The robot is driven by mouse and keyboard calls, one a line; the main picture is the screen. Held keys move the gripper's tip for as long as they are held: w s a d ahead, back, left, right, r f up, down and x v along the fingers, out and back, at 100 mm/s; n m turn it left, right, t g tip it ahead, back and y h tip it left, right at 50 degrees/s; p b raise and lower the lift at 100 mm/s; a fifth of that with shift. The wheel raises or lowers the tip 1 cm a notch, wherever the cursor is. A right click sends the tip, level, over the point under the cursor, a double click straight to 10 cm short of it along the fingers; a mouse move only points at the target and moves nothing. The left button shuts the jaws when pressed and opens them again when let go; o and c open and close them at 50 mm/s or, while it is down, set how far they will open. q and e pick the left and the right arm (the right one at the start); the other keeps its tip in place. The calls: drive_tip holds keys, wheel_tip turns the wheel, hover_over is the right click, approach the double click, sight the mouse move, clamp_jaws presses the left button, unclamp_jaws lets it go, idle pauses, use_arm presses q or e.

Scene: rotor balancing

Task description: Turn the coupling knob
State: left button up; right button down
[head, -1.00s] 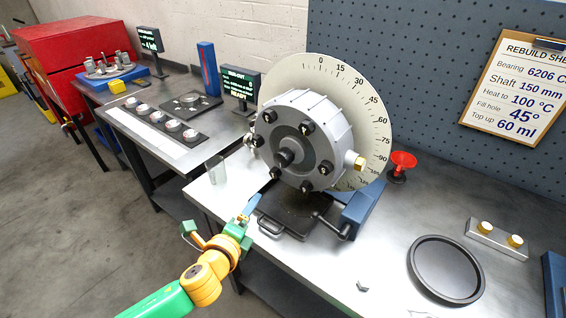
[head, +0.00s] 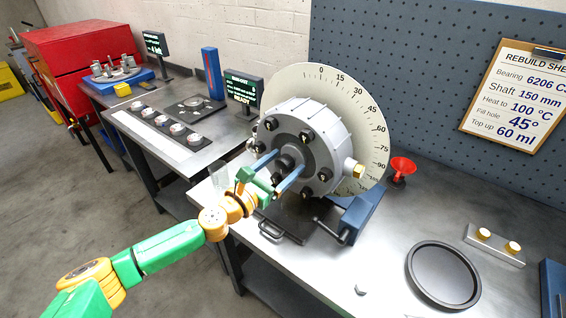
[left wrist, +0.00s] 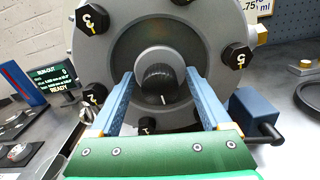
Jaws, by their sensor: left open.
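The coupling knob (head: 287,161) is the dark round hub at the middle of the grey rotor housing (head: 325,130). In the left wrist view the knob (left wrist: 160,75) carries a short white mark at its lower face. My left gripper (head: 277,170) is open, its two blue fingers pointing at the housing. In the left wrist view the fingers (left wrist: 160,98) lie on either side of the knob, with gaps visible on both sides. I cannot tell how deep the fingertips reach along the knob. My right gripper is not in view.
Black bolts ring the knob on the housing face. A dial plate (head: 375,125) stands behind. A blue vise (head: 358,215) and a black tray (head: 283,226) sit below. A round black dish (head: 443,273) lies at front right.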

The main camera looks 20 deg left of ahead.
use_arm(q)
drive_tip(key=shift+s, duration=0.1)
drive_tip(key=shift+c, duration=0.2)
clamp_jaws()
